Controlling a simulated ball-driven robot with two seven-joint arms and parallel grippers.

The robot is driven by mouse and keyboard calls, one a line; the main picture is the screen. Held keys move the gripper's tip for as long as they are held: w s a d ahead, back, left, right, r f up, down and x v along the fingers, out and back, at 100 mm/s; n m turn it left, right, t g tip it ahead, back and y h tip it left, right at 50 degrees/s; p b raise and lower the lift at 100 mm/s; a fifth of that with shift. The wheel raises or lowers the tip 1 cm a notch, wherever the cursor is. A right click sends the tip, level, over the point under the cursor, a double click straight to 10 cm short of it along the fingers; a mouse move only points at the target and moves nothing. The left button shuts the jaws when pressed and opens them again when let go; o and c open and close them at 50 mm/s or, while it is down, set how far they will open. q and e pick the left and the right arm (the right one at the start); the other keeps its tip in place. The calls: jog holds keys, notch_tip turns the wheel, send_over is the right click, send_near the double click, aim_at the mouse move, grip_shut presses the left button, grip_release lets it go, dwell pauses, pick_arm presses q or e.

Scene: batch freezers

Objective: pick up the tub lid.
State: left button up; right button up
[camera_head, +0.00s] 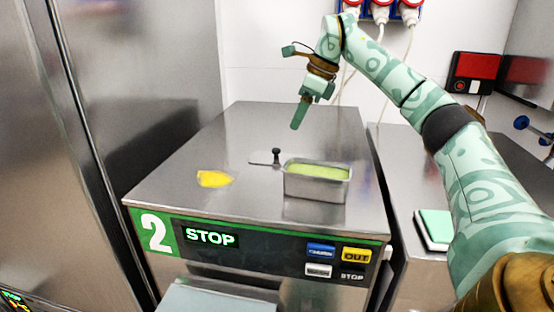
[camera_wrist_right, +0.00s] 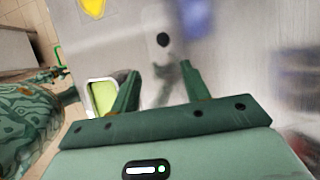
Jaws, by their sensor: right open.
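The tub lid (camera_head: 260,157) is a small flat metal plate with a black knob, lying on the steel freezer top just left of the tub. In the right wrist view the lid's black knob (camera_wrist_right: 163,39) shows ahead of the fingertips, with the plate faint against the steel. My right gripper (camera_head: 298,124) is above the freezer top, higher than the lid and a little to its right, pointing down. In the right wrist view its fingers (camera_wrist_right: 160,72) are apart with nothing between them. My left gripper is not in view.
The metal tub (camera_head: 318,187) with green contents stands right of the lid; its corner shows in the wrist view (camera_wrist_right: 103,98). A yellow patch (camera_head: 213,179) lies to the left. A green-and-white block (camera_head: 434,229) rests on the right counter. The freezer's back left is clear.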

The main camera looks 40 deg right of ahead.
aim_at(277, 149)
jog(key=x, duration=0.3)
jog(key=shift+w+a+f, duration=0.2)
jog(key=shift+w+f, duration=0.05)
jog(key=shift+w, duration=0.1)
jog(key=shift+w+a+f, duration=0.15)
jog(key=shift+w+f, duration=0.35)
jog(key=shift+f, duration=0.1)
jog(key=shift+w+a+f, duration=0.2)
jog(key=shift+w+f, duration=0.35)
jog(key=p+x, duration=0.1)
jog(key=x, duration=0.2)
jog(key=shift+s+f, duration=0.1)
jog(key=shift+s, duration=0.05)
jog(key=shift+f, duration=0.2)
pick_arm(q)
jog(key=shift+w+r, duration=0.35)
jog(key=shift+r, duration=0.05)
pick_arm(e)
jog(key=shift+w+a, duration=0.1)
jog(key=shift+w, duration=0.15)
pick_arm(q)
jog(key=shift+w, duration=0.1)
pick_arm(e)
jog(key=shift+s, duration=0.15)
grip_shut()
